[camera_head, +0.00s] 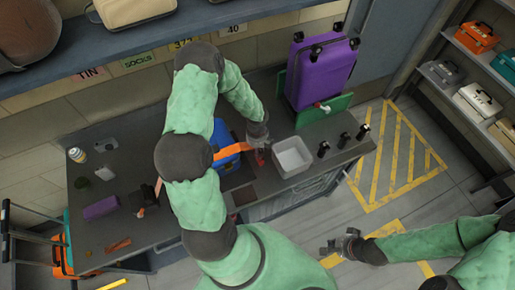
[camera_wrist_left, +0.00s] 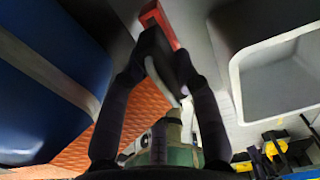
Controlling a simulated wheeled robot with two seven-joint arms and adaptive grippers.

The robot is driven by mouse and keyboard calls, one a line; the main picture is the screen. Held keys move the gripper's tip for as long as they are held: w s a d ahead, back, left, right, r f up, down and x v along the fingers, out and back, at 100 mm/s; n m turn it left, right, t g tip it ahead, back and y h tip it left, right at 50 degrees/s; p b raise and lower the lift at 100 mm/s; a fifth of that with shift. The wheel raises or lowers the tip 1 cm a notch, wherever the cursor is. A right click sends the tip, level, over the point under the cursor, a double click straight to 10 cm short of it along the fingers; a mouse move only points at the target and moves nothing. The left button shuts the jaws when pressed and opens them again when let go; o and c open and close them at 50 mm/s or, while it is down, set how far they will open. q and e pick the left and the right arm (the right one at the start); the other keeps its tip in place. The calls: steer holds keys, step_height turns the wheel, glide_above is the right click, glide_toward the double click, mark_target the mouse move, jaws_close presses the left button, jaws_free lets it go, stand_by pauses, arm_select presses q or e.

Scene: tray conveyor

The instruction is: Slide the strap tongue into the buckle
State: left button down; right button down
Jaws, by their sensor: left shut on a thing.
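A blue case (camera_head: 222,135) lies on the dark counter with an orange strap (camera_head: 234,148) across it. In the left wrist view the blue case (camera_wrist_left: 45,95) fills the left side, and the textured orange strap (camera_wrist_left: 146,98) runs behind my fingers. My left gripper (camera_head: 262,143) is beside the case's right side, shut on the strap tongue, which its fingers mostly hide. A red piece (camera_wrist_left: 160,22) shows just beyond the fingertips (camera_wrist_left: 155,48); I cannot tell whether it is the buckle. My right gripper (camera_head: 340,244) hangs off the counter, low and away from the case.
A white tray (camera_head: 311,160) stands right of my left gripper, with several small black posts beyond it. A purple suitcase (camera_head: 322,75) stands at the back right. A purple box (camera_head: 101,208) and small items lie on the counter's left. Shelves (camera_head: 465,55) line the right side.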

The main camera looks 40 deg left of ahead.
arm_select(q)
steer(key=shift+f+b, duration=0.9)
steer(key=shift+f, duration=0.3)
steer(key=c, duration=0.8)
jaws_free()
steer(key=shift+c, duration=0.2)
steer(key=shift+r, duration=0.15)
step_height(320, 180, up, 12)
steer(key=shift+f, duration=0.1)
